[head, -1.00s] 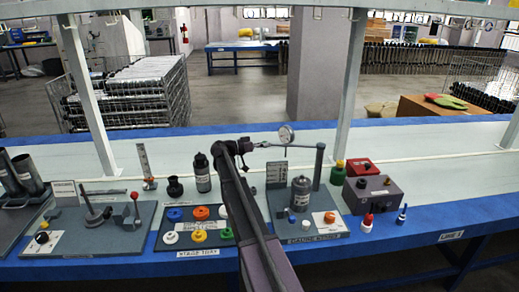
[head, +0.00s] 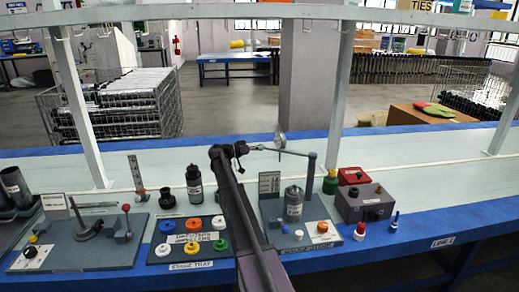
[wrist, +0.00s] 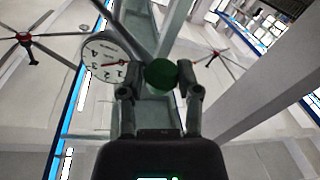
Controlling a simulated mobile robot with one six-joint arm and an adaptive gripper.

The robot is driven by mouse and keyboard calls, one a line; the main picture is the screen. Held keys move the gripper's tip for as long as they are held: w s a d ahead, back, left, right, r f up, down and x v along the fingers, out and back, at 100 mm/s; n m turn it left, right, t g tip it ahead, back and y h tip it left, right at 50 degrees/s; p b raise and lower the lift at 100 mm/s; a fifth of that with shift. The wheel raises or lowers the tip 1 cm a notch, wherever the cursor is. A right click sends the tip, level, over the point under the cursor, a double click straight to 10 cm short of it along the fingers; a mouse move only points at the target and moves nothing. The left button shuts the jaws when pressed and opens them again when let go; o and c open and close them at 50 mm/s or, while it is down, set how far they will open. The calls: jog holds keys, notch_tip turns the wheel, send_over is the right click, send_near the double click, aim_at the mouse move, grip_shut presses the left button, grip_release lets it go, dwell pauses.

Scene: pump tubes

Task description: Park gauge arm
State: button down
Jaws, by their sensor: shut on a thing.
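The gauge arm (head: 295,153) is a thin bar running left from the top of a grey post (head: 309,175) at the back of a grey station plate. A round dial gauge (head: 279,141) rises on it, nearly edge-on in the head view. In the wrist view the white dial (wrist: 108,60) with a red needle faces me, left of my fingers. My gripper (head: 248,148) is at the arm's left end. In the wrist view my gripper (wrist: 159,85) is shut on a dark green ball knob (wrist: 161,73) between its fingertips.
A grey pump body (head: 293,204) stands on the station plate (head: 275,232) below the arm. A tray of coloured rings (head: 192,223) lies left, near a dark bottle (head: 194,186). A green-topped bottle (head: 330,182) and grey box (head: 367,203) stand right. A white shelf upright (head: 340,95) rises behind.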

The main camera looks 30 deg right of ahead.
jog(key=shift+c, duration=1.7)
grip_release()
jog(key=shift+w+d, duration=0.15)
jog(key=shift+d, duration=0.45)
jog(key=shift+a, duration=0.15)
jog(key=shift+a, duration=0.15)
jog(key=shift+a, duration=0.2)
jog(key=v, duration=1.1)
jog(key=shift+a, duration=0.2)
